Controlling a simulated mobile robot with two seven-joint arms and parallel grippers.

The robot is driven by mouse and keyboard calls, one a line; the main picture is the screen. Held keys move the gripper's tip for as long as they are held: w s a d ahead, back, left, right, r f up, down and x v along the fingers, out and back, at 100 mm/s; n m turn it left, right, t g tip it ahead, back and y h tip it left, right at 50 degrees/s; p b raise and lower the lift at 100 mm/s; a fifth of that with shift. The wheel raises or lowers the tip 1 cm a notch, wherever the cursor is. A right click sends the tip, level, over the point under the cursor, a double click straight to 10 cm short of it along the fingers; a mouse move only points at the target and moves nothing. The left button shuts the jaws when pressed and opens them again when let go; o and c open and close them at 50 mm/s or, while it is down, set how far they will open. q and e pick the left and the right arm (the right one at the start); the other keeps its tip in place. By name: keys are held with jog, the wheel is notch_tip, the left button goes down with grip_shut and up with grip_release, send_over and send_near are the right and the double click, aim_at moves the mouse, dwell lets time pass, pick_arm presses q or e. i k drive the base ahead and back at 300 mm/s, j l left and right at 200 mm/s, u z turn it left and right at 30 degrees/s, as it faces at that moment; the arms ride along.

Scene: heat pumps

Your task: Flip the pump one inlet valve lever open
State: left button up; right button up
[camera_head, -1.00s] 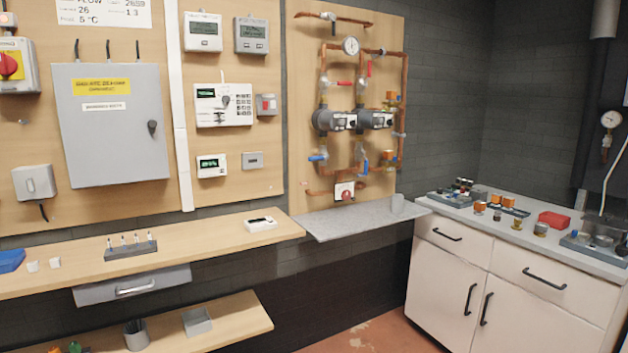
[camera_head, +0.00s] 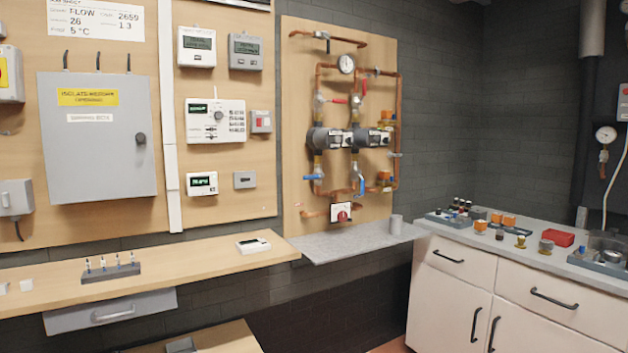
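Two dark grey pumps sit side by side on copper pipework on a wooden wall board: the left pump (camera_head: 322,139) and the right pump (camera_head: 368,138). Below the left pump is a valve with a blue lever (camera_head: 313,177) lying roughly level. Below the right pump is a blue lever (camera_head: 361,184) standing roughly upright. A red lever (camera_head: 339,101) lies roughly level above the left pump, and another red lever (camera_head: 364,87) stands upright above the right one. I cannot read which pump is number one. Neither gripper shows.
A wooden bench (camera_head: 200,253) runs along the left. White cabinets (camera_head: 455,290) with a cluttered top stand at the right.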

aim_at(322, 175)
jog(key=i+l, duration=0.3)
jog(key=i, duration=0.2)
jog(key=i+l, duration=0.25)
jog(key=i, duration=0.25)
jog(key=i+l, duration=0.3)
jog(key=i, duration=0.2)
jog(key=i+l, duration=0.3)
jog(key=i, duration=0.2)
jog(key=i+l, duration=0.3)
jog(key=i, duration=0.2)
jog(key=z, duration=0.05)
